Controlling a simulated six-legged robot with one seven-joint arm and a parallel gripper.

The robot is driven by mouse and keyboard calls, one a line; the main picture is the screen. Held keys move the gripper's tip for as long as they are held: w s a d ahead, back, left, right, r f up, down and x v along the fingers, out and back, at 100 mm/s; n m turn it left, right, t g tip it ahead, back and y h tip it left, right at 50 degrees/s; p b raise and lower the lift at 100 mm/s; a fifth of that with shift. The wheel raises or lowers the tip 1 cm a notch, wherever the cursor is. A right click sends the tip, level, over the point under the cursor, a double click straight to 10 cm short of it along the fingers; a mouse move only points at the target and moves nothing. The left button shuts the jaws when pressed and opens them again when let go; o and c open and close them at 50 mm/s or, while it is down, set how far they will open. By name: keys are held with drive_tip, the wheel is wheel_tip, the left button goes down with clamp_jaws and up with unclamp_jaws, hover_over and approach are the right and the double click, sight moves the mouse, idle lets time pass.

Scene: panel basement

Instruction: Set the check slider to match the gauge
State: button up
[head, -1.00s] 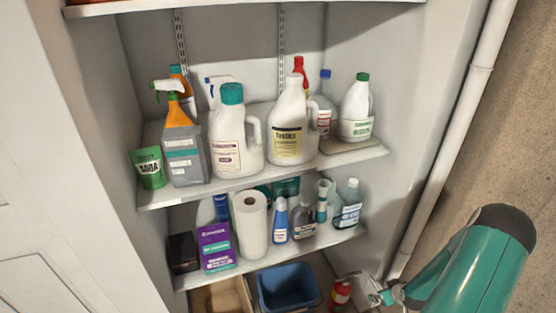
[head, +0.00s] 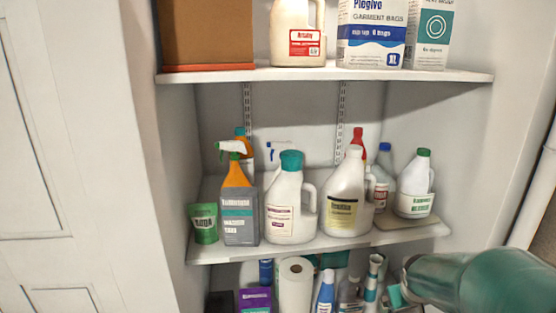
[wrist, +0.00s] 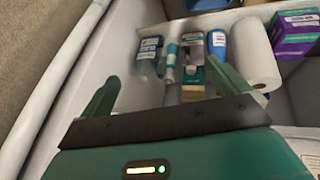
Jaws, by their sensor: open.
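I see no gauge and no check slider in either view. My gripper (wrist: 162,72) is open in the wrist view, with its two green fingers spread wide and nothing between them touching. Beyond the fingers are goods on a lower shelf. In the head view my teal arm reaches in from the lower right; its gripper end is small and unclear there.
A cupboard holds white shelves (head: 330,76). The middle shelf carries a spray bottle (head: 238,205), a teal-capped jug (head: 288,205) and other bottles. A paper towel roll (head: 295,288) stands below. A white door (head: 60,150) is at left, a pipe (head: 535,190) at right.

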drive_tip(key=s+a+r+y, duration=0.1)
drive_tip(key=s+a+r, duration=0.5)
drive_tip(key=a, duration=0.3)
drive_tip(key=s+a+r+y, duration=0.2)
drive_tip(key=s+a+r, duration=0.4)
drive_tip(key=s+a, duration=0.3)
drive_tip(key=shift+s+a+r+t, duration=0.15)
drive_tip(key=shift+s+a+t, duration=0.15)
drive_tip(key=shift+c, duration=0.2)
